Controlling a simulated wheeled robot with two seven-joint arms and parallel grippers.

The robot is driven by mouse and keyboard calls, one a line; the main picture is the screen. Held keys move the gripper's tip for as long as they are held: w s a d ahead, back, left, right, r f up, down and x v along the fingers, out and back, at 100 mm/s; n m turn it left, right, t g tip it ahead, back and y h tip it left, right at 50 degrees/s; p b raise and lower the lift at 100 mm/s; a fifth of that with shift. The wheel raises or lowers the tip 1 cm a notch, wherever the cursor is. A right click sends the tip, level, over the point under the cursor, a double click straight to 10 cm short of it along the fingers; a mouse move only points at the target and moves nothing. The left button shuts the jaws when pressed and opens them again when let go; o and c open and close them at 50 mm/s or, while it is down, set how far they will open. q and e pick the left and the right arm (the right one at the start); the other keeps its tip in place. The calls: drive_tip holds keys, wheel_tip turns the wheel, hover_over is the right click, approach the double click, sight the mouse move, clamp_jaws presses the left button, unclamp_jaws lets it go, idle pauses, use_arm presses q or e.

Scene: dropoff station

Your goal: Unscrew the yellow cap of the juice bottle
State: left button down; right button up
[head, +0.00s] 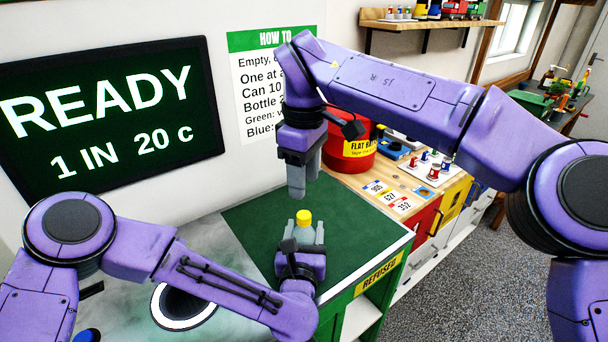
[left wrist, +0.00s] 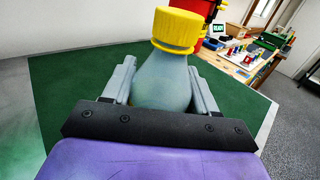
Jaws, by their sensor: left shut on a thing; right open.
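The juice bottle stands upright on the green mat, its yellow cap (head: 304,217) on top in the head view. In the left wrist view the yellow cap (left wrist: 178,30) sits on the neck of the pale grey-blue bottle (left wrist: 163,82). My left gripper (head: 304,236) is shut on the bottle's body, with a finger on each side; its fingers also show in the left wrist view (left wrist: 160,88). My right gripper (head: 304,180) points down above the cap, apart from it. It is open and empty. The bottle's lower part is hidden by my left gripper.
The green mat (head: 255,225) is otherwise clear. A dark round opening with a white ring (head: 163,318) lies at the lower left.

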sight(304, 214)
drive_tip(key=shift+m, duration=0.5)
drive_tip(key=shift+f, duration=0.3)
wheel_tip(304, 214, down, 8)
drive_tip(key=shift+r, duration=0.25)
clamp_jaws()
